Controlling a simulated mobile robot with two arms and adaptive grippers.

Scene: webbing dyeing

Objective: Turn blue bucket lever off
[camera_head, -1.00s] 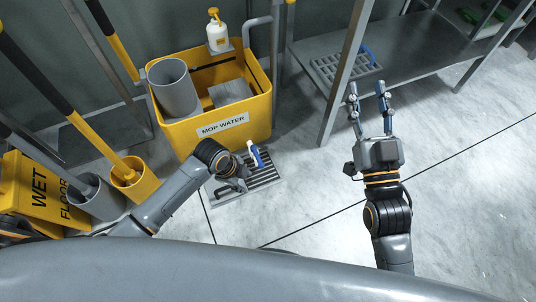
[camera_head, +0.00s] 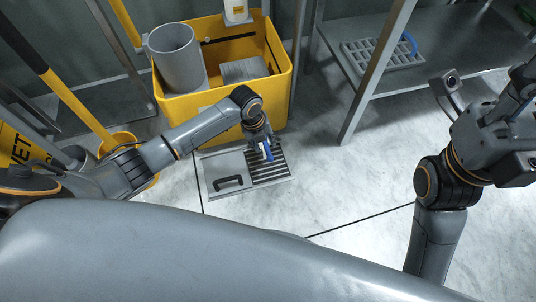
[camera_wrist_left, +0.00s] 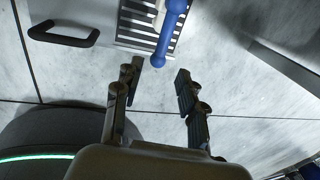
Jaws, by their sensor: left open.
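The blue lever (camera_head: 267,151) is a small blue handle over the floor grate in front of the yellow bucket (camera_head: 282,112). In the left wrist view its blue bar (camera_wrist_left: 170,35) has rounded ends and a pale part beside it. My left gripper (camera_head: 264,143) is at the lever in the head view, where its fingers are hard to make out. In the left wrist view its two fingers (camera_wrist_left: 158,72) are apart and empty, with the bar's lower end just beyond their tips. My right gripper (camera_head: 522,88) is at the right edge, partly cut off.
A floor plate with a black handle (camera_head: 229,182) and a slatted grate (camera_head: 270,170) lies below the lever. A grey cylinder (camera_head: 176,62) stands in the bucket. A metal shelf (camera_head: 440,50) is at upper right. Open floor (camera_head: 330,190) lies right of the grate.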

